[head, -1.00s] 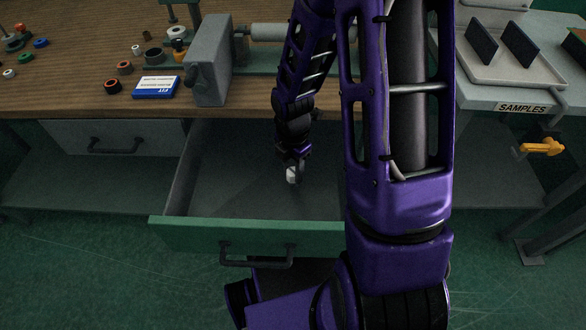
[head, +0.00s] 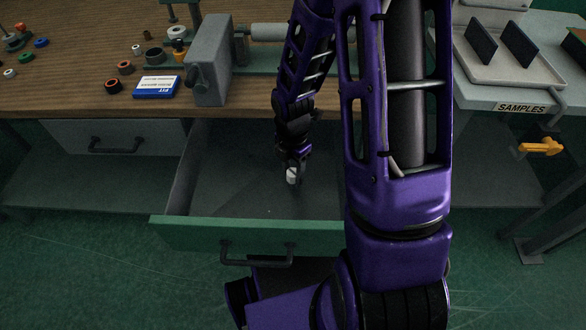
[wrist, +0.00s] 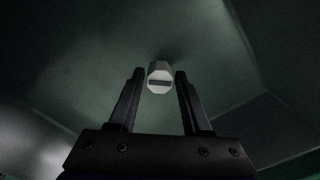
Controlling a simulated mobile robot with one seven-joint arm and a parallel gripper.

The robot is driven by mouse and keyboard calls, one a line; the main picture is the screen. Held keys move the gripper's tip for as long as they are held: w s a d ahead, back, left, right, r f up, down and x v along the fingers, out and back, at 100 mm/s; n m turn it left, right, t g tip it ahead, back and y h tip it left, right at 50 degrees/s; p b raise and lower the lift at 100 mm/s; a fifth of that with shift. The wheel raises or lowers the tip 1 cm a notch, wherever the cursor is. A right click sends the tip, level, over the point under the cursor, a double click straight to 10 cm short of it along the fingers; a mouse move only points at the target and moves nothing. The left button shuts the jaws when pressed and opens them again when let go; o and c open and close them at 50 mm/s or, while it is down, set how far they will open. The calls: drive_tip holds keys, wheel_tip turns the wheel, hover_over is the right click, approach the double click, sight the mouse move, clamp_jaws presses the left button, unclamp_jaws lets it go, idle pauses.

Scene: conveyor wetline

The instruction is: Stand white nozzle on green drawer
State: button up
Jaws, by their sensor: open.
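The white nozzle (head: 292,176) is inside the open green-fronted drawer (head: 190,230), over its grey floor. In the wrist view the nozzle (wrist: 160,78) shows a many-sided end face with a dark slot, turned toward the camera. My gripper (wrist: 160,73) is open, one finger on each side of the nozzle, with narrow gaps between. In the head view my gripper (head: 291,165) points down into the drawer. The nozzle looks about upright; its lower contact with the drawer floor is hard to make out.
A wooden bench (head: 60,85) lies behind the drawer, with a grey vise-like block (head: 210,65), a blue-and-white box (head: 156,87) and several small rings. A closed drawer (head: 70,135) is at left. A samples table (head: 480,90) stands at right. The drawer's left floor is clear.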

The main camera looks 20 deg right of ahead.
drive_tip(key=shift+r+p, duration=1.2)
drive_tip(key=shift+r, duration=0.1)
drive_tip(key=o, duration=0.6)
drive_tip(key=shift+c, duration=0.2)
drive_tip(key=shift+r+p, duration=2.35)
drive_tip(key=shift+r, duration=0.1)
